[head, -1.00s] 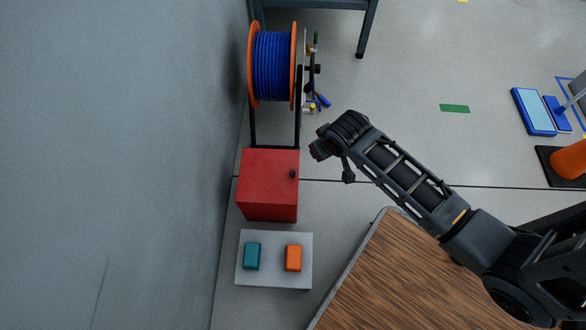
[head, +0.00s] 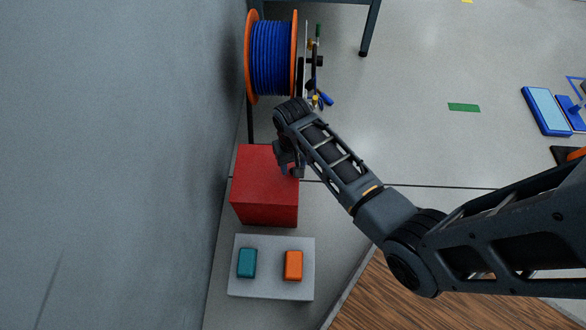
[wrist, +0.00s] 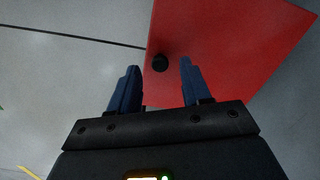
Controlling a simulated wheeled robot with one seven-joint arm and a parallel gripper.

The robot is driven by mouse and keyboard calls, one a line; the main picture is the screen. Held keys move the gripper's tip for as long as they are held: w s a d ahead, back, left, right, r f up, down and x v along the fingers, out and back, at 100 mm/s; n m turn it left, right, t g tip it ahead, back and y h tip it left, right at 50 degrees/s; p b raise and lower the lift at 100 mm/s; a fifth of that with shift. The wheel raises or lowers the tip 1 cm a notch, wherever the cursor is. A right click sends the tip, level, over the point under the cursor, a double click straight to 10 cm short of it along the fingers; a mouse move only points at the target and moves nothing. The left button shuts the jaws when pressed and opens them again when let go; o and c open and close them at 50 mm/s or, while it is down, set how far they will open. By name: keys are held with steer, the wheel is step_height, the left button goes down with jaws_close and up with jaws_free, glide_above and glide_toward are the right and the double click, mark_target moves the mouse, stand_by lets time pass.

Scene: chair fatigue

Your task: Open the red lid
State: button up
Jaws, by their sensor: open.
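The red lid (head: 262,163) is the top of a red box standing by the wall in the head view. In the wrist view the red lid (wrist: 225,35) fills the upper right. A small black knob (wrist: 160,63) sits near its edge. My gripper (wrist: 157,70) is open, with its two blue fingers apart and the knob showing between and just beyond their tips. I cannot tell how far above the lid the fingers are. In the head view my gripper (head: 290,168) is over the lid's right edge, and my wrist hides the knob.
A blue cable reel (head: 271,55) with orange flanges stands behind the box. A grey platform (head: 270,284) with a teal block (head: 247,263) and an orange block (head: 293,265) is in front. A wooden table (head: 375,300) is at lower right. The wall (head: 120,150) is close on the left.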

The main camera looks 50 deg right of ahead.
steer(key=shift+f, duration=0.9)
steer(key=shift+c, duration=0.3)
jaws_close()
